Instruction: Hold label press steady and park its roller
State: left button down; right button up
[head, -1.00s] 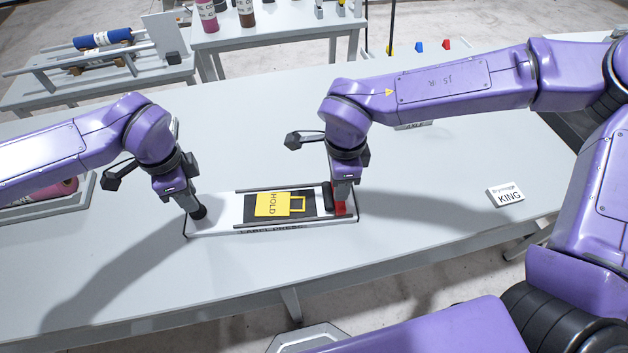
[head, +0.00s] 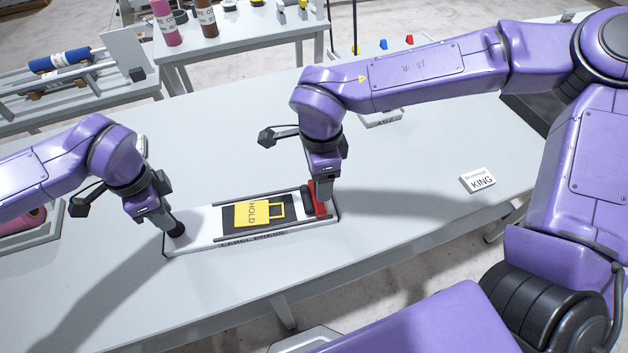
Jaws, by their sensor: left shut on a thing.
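The label press (head: 205,241) is a long white base with two dark rails, lying on the grey table. A yellow HOLD label (head: 244,214) lies on its dark bed. My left gripper (head: 172,223) is shut on the dark round knob (head: 177,231) at the press's left end. The dark roller (head: 307,199) with its red carriage (head: 322,210) is at the right end of the rails. My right gripper (head: 321,184) is right at the red carriage, pointing down; its fingertips are partly hidden, and I cannot tell how they close.
A pale tray (head: 380,119) lies behind my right arm. A pink roll (head: 22,220) lies in a tray at the far left. The table (head: 400,235) in front of the press is clear.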

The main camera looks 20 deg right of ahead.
pick_arm(q)
jog(key=shift+s+f, duration=0.1)
jog(key=shift+f, duration=0.1)
pick_arm(e)
notch_tip(320, 180, up, 10)
jog(key=shift+f, duration=0.15)
pick_arm(q)
jog(key=c, duration=0.8)
grip_release()
jog(key=shift+o, duration=0.2)
jog(key=shift+w, duration=0.2)
